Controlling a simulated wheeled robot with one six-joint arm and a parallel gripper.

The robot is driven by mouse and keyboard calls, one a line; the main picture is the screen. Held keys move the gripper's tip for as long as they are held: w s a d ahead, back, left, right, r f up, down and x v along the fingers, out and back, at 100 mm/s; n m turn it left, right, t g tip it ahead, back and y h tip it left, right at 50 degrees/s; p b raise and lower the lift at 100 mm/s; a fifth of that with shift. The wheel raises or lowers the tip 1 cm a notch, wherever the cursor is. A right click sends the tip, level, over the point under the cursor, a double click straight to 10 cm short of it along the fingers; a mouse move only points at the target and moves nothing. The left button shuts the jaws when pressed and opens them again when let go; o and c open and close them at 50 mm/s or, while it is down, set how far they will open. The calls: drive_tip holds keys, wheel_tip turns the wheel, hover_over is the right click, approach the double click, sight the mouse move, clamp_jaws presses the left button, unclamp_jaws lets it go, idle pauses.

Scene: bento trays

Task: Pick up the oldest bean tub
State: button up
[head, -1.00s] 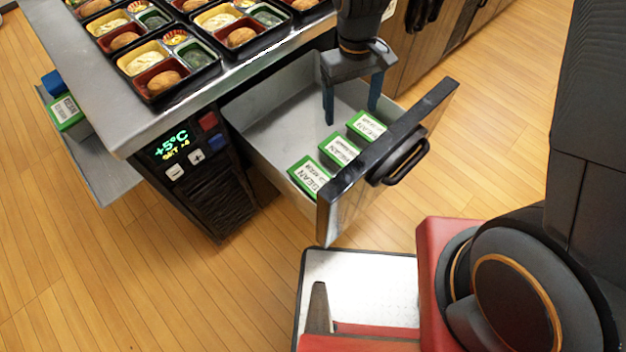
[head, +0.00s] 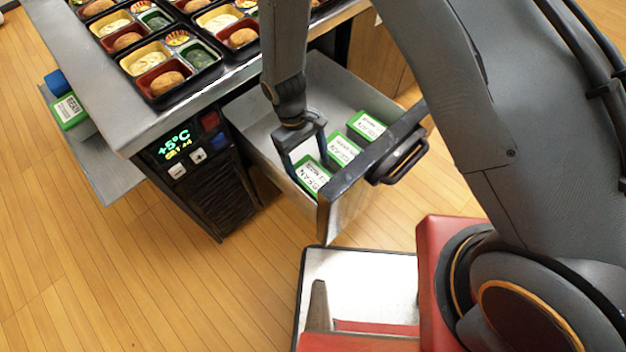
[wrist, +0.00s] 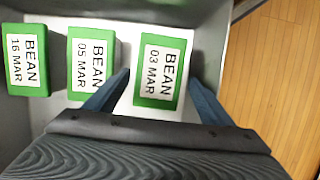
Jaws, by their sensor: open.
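Three green bean tubs with white labels lie in a row in the open drawer. In the wrist view their labels read 16 MAR (wrist: 28,60), 05 MAR (wrist: 91,63) and 03 MAR (wrist: 160,68). The 03 MAR tub is the earliest-dated of these; in the head view it is the nearest one (head: 313,178). My gripper (wrist: 160,84) is open and empty, with one finger on each side of the 03 MAR tub's lower end in the wrist view. I cannot tell whether the fingers touch it.
The drawer's dark front panel (head: 372,155) is close beside the tubs. The metal counter (head: 115,125) above holds several filled bento trays (head: 172,75). Another green tub (head: 69,111) and a blue object (head: 57,82) sit on a low shelf at left. The drawer's back is bare.

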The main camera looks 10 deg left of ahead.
sight(312, 175)
drive_tip(key=x, duration=0.3)
drive_tip(key=shift+d+p, duration=0.15)
drive_tip(key=shift+p, duration=0.15)
drive_tip(key=shift+f, duration=0.15)
drive_tip(key=shift+f, duration=0.25)
idle(0.3)
drive_tip(key=c, duration=1.5)
drive_tip(key=shift+r, duration=0.1)
